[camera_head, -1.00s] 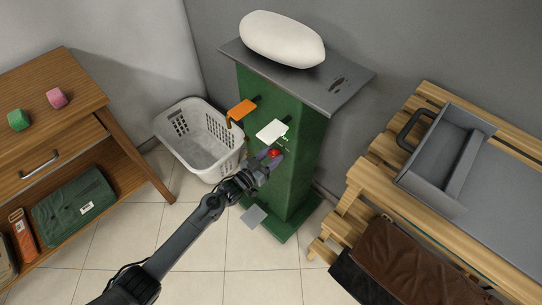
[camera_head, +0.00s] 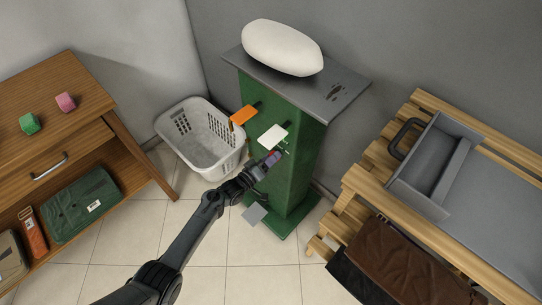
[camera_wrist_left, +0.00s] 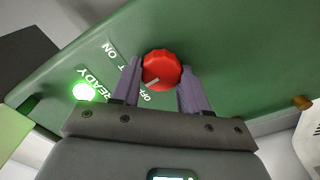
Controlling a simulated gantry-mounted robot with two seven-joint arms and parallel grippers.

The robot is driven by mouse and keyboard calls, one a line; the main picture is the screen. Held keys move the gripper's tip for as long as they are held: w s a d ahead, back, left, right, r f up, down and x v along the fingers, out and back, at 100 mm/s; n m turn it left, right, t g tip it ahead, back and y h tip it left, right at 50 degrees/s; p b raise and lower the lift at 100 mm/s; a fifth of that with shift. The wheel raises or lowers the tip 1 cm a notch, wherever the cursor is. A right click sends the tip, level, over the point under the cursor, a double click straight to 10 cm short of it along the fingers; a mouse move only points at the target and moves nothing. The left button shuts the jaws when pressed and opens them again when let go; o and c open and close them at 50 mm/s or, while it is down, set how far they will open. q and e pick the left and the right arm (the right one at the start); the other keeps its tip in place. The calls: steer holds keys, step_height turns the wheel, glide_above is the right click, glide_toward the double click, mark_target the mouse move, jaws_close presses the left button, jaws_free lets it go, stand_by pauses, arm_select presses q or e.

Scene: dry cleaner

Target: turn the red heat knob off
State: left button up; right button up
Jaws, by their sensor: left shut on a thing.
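The red heat knob (camera_head: 275,153) is on the front of the green press stand (camera_head: 311,150), below the white pedal-like plate (camera_head: 272,136). In the left wrist view the knob (camera_wrist_left: 161,68) sits between the two purple fingers of my left gripper (camera_wrist_left: 160,85), which is shut on it. The knob's white mark is at its lower left, towards the "OFF" lettering (camera_wrist_left: 146,96). "ON" lettering (camera_wrist_left: 113,58) stands to its left. A green light (camera_wrist_left: 83,92) glows beside "READY". In the head view my left gripper (camera_head: 267,162) mostly covers the knob. My right gripper is not in view.
An orange plate (camera_head: 242,116) juts from the stand beside the white one. A laundry basket (camera_head: 205,165) stands left of the stand. A wooden table (camera_head: 60,110) is at left, and a slatted bench (camera_head: 360,190) at right.

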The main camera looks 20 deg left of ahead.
arm_select(q)
steer(key=shift+f+n+p, duration=0.1)
steer(key=shift+n+p, duration=0.75)
steer(key=shift+n, duration=2.85)
steer(key=o, duration=1)
steer(key=shift+o, duration=0.2)
steer(key=shift+s+a, duration=0.1)
